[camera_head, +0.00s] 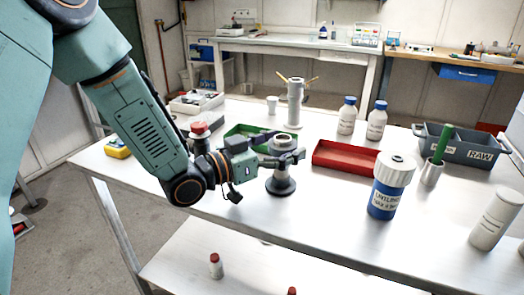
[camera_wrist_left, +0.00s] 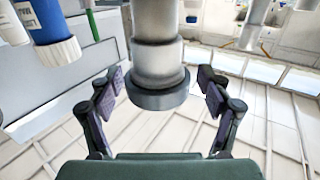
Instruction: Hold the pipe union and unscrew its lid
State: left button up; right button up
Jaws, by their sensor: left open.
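The pipe union (camera_head: 281,180) is a grey metal cylinder with a wide dark foot, standing upright on the white table. My left gripper (camera_head: 286,156) is open around its upper part, coming from the left. In the left wrist view, which is upside down, the pipe union (camera_wrist_left: 158,55) stands between the spread fingers of the left gripper (camera_wrist_left: 158,93). My right gripper is not in view.
A red tray (camera_head: 345,158) and a blue bottle with a white cap (camera_head: 383,200) stand to the right. A green tray (camera_head: 240,131) and a tall grey fitting (camera_head: 295,108) are behind. A red-topped item (camera_head: 199,128) is near my left arm. The table front is mostly clear.

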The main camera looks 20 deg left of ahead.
pick_arm(q)
jog(key=p+v, duration=0.1)
jog(key=v, duration=0.3)
jog(key=shift+w+r, duration=0.1)
jog(key=shift+p+v, duration=0.45)
jog(key=shift+v, duration=0.6)
jog(key=p, duration=0.4)
send_near(270, 148)
jog(key=shift+w+d, duration=0.3)
jog(key=shift+w, duration=0.15)
jog(key=shift+c, duration=0.3)
